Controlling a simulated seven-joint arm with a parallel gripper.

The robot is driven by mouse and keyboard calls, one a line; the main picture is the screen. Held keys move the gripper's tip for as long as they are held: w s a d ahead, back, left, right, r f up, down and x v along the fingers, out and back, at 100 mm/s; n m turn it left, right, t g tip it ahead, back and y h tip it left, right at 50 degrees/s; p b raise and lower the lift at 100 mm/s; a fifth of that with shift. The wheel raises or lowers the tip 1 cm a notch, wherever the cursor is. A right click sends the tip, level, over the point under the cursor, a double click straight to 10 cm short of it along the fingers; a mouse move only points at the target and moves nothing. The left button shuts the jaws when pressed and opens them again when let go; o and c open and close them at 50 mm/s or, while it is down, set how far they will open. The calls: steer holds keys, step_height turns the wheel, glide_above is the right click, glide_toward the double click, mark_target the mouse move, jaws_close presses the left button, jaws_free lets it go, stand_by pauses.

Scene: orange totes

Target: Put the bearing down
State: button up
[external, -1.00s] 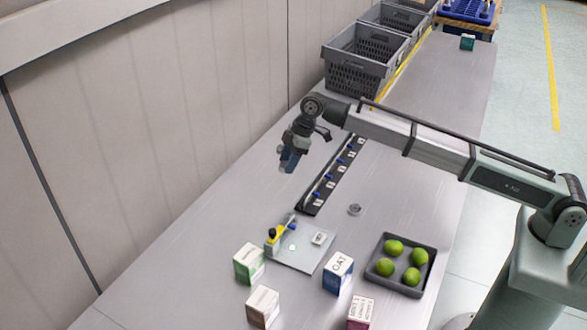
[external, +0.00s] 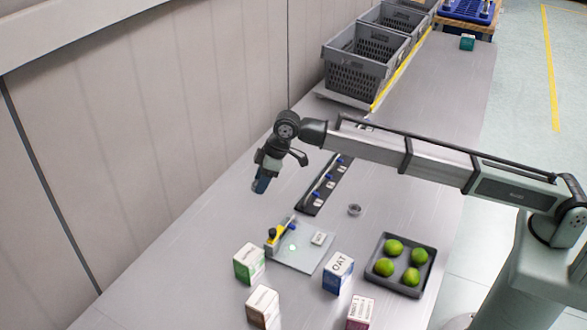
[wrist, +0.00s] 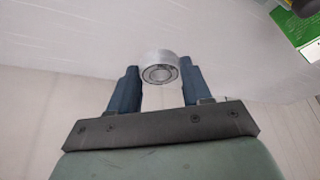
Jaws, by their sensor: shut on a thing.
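My gripper (external: 260,186) hangs over the left side of the grey table, above bare surface. In the wrist view, its two blue fingers (wrist: 161,88) are shut on a silver ring-shaped bearing (wrist: 160,58), held at the fingertips. The bearing's round face and central hole show between the fingers. In the external view I cannot make out the held bearing. A small metallic ring (external: 354,210) lies on the table right of the dark strip.
A dark strip with blue-topped pieces (external: 311,207) lies right of my gripper. A pale board (external: 300,258), several small cartons (external: 249,264) and a grey tray (external: 373,270) of green fruit stand nearer the camera. Grey crates (external: 350,80) stand at the back. A wall (external: 200,110) borders the left.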

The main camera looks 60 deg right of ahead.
mark_target(259, 213)
steer(key=shift+f+m, duration=0.2)
steer(key=shift+m, duration=0.1)
steer(key=shift+f, duration=4.8)
steer(key=shift+f, duration=0.15)
steer(key=o, duration=1.1)
steer(key=v, duration=1.2)
steer(key=shift+a, duration=0.15)
